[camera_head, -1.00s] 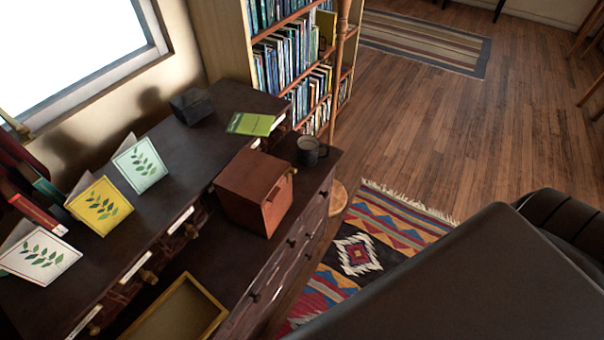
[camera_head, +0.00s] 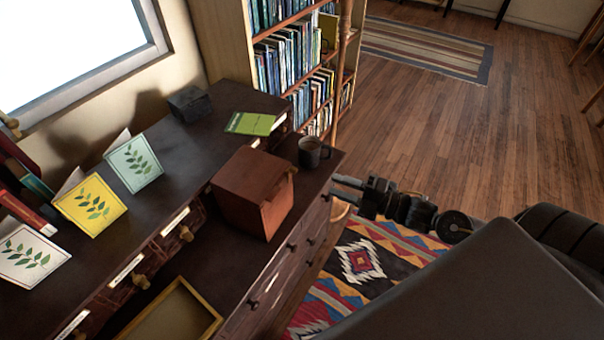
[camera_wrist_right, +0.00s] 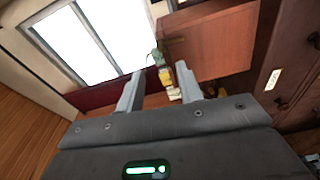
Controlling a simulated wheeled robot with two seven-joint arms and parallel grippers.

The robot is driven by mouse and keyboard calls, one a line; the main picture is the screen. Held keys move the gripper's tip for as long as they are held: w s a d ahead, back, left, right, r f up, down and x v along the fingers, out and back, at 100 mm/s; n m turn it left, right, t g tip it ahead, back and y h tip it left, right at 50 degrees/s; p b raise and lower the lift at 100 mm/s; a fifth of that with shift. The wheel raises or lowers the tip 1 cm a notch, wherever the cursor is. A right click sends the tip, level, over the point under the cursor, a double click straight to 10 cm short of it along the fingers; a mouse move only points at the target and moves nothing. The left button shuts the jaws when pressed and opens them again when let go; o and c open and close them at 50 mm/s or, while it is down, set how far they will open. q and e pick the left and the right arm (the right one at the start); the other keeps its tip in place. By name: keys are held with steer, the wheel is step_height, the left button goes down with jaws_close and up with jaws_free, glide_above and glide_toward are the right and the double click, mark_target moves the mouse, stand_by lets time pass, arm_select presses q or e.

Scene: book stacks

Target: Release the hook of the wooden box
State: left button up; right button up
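The reddish-brown wooden box (camera_head: 240,177) stands closed on the lower dark desk top. Its hook (camera_head: 292,171) appears as a small piece at the upper right edge of the box, too small to tell its exact state. My right gripper (camera_head: 338,187) is to the right of the box, beside the desk's right edge, with its fingers pointing left and a clear gap to the box. In the right wrist view, its two fingers (camera_wrist_right: 158,88) are apart with nothing gripped, and the box (camera_wrist_right: 215,42) shows beyond them at the upper right. My left gripper is not in view.
A dark mug (camera_head: 312,152) stands behind the box near the desk edge, close to my right gripper. A green book (camera_head: 251,124) and a dark small box (camera_head: 190,104) lie on the upper shelf. Leaf-patterned cards (camera_head: 90,204) stand at left. An open tray (camera_head: 172,318) is in front.

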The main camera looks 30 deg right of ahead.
mark_target(297, 171)
steer(key=p+x, duration=0.2)
steer(key=x, duration=0.7)
steer(key=shift+w+r, duration=0.1)
steer(key=shift+r, duration=0.05)
steer(key=shift+p+x, duration=0.35)
steer(key=shift+x, duration=0.45)
jaws_close()
